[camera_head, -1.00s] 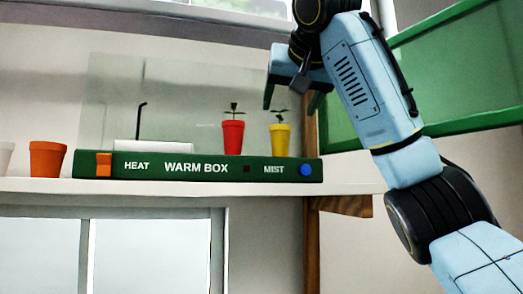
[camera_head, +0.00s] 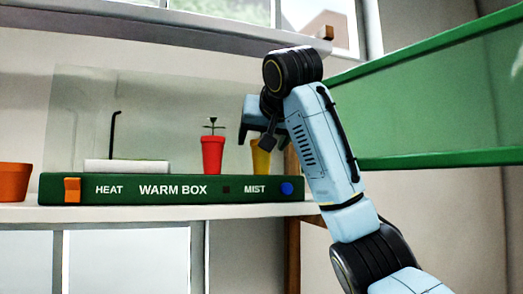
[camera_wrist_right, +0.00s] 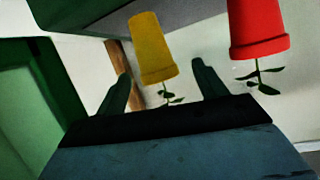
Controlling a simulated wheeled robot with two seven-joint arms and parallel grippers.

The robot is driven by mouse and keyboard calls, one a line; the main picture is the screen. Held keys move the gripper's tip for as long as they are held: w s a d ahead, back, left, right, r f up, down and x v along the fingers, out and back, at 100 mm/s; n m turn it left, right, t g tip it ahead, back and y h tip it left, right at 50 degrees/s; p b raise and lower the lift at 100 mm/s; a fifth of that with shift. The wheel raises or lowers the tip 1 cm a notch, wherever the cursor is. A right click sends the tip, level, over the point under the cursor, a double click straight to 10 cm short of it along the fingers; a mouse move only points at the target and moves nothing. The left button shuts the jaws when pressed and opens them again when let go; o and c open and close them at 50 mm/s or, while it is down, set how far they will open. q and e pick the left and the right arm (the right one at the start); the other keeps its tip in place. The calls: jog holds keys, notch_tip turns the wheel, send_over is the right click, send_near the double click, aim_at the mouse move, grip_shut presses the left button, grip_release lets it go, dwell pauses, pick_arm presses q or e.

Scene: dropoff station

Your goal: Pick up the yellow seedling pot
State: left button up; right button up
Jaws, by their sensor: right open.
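The yellow seedling pot (camera_head: 261,159) stands at the right end of the warm box, its upper part and seedling mostly hidden behind my right gripper (camera_head: 262,138). In the right wrist view the picture is inverted. There the yellow pot (camera_wrist_right: 153,48) hangs rim down with its green seedling (camera_wrist_right: 168,97) between the two open fingers of my right gripper (camera_wrist_right: 160,82). The pot body lies beyond the fingertips, and I see no contact. My left gripper is not in view.
A red seedling pot (camera_head: 212,155) stands close left of the yellow one. The green warm box (camera_head: 120,189) sits on a white shelf (camera_head: 150,212) with a clear panel behind. An orange pot (camera_head: 14,182) is at far left. A green-framed panel (camera_head: 430,110) stands right.

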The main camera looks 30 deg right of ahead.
aim_at(260, 149)
jog(key=p+x, duration=0.2)
jog(key=x, duration=0.2)
jog(key=shift+w+d, duration=0.1)
jog(key=shift+d, duration=0.05)
jog(key=shift+w+d+f, duration=0.15)
jog(key=shift+w+f, duration=0.1)
jog(key=shift+w, duration=0.1)
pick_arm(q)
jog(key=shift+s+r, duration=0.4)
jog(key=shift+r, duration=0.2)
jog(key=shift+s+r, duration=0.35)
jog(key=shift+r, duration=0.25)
pick_arm(e)
jog(key=shift+s, duration=0.1)
jog(key=c, duration=1)
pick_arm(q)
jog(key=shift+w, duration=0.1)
pick_arm(e)
jog(key=shift+c, duration=0.4)
jog(key=shift+r, duration=0.15)
